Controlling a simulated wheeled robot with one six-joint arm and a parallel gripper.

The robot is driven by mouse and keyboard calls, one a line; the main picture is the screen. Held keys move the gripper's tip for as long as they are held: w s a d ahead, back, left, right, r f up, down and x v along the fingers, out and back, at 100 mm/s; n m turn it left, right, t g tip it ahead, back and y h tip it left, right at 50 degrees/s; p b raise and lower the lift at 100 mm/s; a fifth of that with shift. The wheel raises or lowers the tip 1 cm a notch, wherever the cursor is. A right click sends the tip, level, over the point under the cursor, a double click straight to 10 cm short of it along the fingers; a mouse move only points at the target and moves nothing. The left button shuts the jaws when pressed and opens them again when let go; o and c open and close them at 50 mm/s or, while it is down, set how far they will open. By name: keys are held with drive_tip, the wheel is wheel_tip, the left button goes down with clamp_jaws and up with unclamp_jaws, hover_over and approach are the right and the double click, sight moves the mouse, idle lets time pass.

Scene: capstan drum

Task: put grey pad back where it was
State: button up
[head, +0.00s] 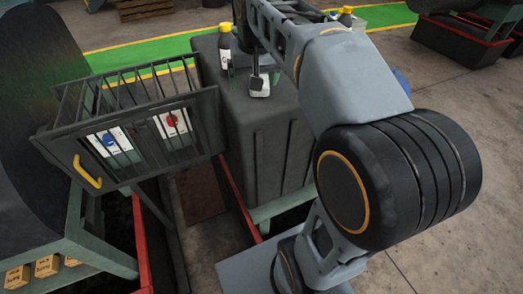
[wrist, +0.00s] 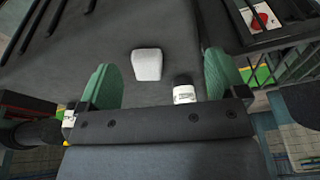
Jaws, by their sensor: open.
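The grey pad (head: 259,87) is a small, pale block lying on the dark grey cabinet top (head: 236,115). In the wrist view the pad (wrist: 147,64) shows in the gap between the green fingers, nearer the left one. My gripper (head: 253,72) is over the cabinet top, close behind the pad, and partly hidden by the arm. In the wrist view my gripper (wrist: 162,72) is open, with nothing held between its fingers. I cannot tell how high the fingertips are above the surface.
A yellow-capped bottle (head: 225,45) stands at the cabinet's back left. Another bottle (wrist: 185,90) with a white label shows near the right finger. A barred cage (head: 135,130) with a yellow handle and blue and red buttons is left of the cabinet. The front cabinet top is clear.

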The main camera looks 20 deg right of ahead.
drive_tip(key=s+a+f+n+t, duration=0.2)
drive_tip(key=s+a+f, duration=0.1)
drive_tip(key=s+f, duration=0.9)
drive_tip(key=shift+s+a+t, duration=0.3)
drive_tip(key=shift+s+a, duration=0.1)
drive_tip(key=shift+s, duration=0.1)
wheel_tip(320, 180, down, 4)
drive_tip(key=b, duration=0.3)
drive_tip(key=shift+w+f, duration=0.1)
